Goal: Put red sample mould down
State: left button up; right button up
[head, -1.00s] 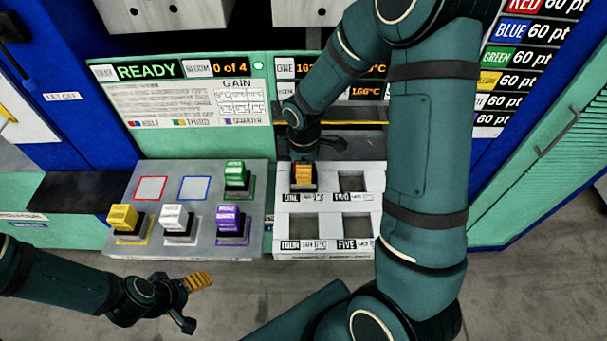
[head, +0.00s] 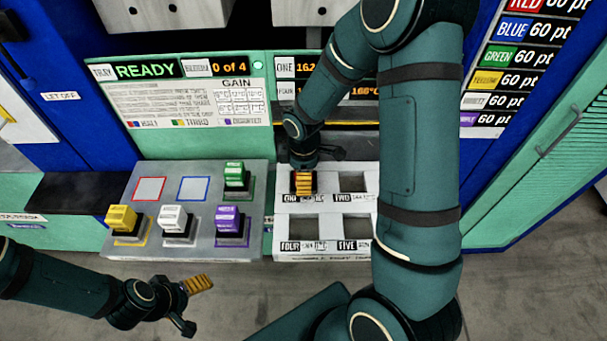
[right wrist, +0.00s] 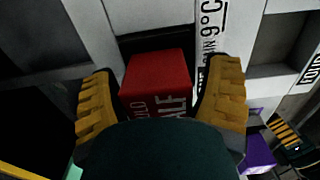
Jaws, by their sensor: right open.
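The red sample mould (right wrist: 156,80) shows in the right wrist view, between the two orange-padded fingers of my right gripper (right wrist: 162,105). The fingers are open, with a gap at each side of the mould. In the head view my right gripper (head: 303,183) is over the slot marked ONE of the white rack (head: 325,208), and it hides the mould there. The mould appears to be seated in that slot. My left gripper (head: 192,303) is open and empty, low in front of the grey tray.
The grey tray (head: 150,250) holds a green mould (head: 235,175), a yellow mould (head: 122,217), a white mould (head: 173,217) and a purple mould (head: 229,218). Its red-outlined and blue-outlined places are empty. Rack slots TWO, FOUR and FIVE are empty. The press panel (head: 185,100) stands behind.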

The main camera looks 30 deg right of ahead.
jog(key=shift+r, duration=0.1)
jog(key=shift+r, duration=0.35)
notch_tip(320, 180, up, 11)
jog(key=shift+r+p, duration=0.2)
jog(key=shift+p, duration=1.05)
